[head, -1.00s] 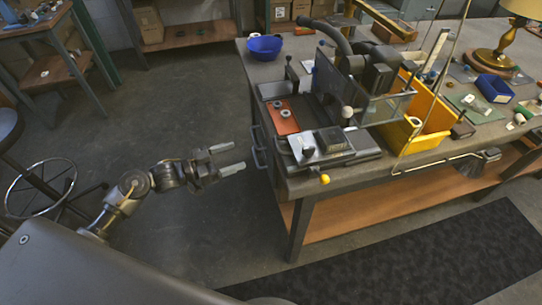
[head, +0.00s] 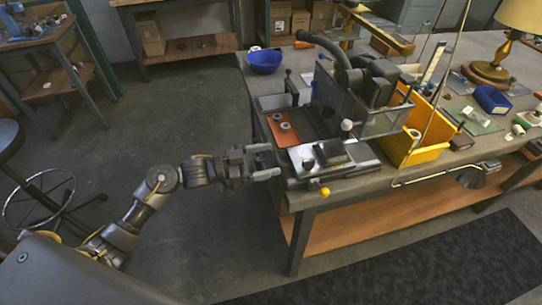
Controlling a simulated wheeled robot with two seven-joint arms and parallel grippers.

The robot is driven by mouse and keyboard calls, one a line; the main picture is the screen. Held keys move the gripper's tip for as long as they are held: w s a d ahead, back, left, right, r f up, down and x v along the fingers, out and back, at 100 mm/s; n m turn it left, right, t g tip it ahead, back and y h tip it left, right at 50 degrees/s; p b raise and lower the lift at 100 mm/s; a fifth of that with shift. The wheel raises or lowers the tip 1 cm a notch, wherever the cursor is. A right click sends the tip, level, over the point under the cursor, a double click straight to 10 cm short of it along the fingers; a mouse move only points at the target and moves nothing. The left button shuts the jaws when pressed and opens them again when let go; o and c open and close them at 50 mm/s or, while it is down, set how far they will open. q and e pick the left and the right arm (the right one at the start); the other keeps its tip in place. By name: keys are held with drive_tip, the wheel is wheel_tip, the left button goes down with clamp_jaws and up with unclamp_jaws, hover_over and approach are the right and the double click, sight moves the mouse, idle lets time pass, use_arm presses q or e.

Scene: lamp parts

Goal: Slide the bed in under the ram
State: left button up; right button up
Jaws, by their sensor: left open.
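The bed (head: 352,170) is a silver slab at the front of the machine on the bench, with a dark block on top and a yellow knob (head: 324,192) at its front. It sticks out in front of the clear guard. The dark machine head with the ram (head: 376,82) stands behind that guard; the ram's lower end is hard to make out. My left gripper (head: 274,160) is open and empty, just left of the bed near the bench's edge. I cannot tell whether its fingertips touch the bed. My right gripper is out of view.
An orange plate (head: 282,128) with two small rings lies left of the guard. A yellow bin (head: 430,150) stands close on the right. A blue bowl (head: 264,61) sits at the bench's back left corner.

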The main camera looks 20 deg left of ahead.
use_arm(q)
drive_tip(key=shift+x, duration=0.8)
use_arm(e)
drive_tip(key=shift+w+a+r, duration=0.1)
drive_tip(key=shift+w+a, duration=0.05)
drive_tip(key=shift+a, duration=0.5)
use_arm(q)
drive_tip(key=shift+c, duration=0.3)
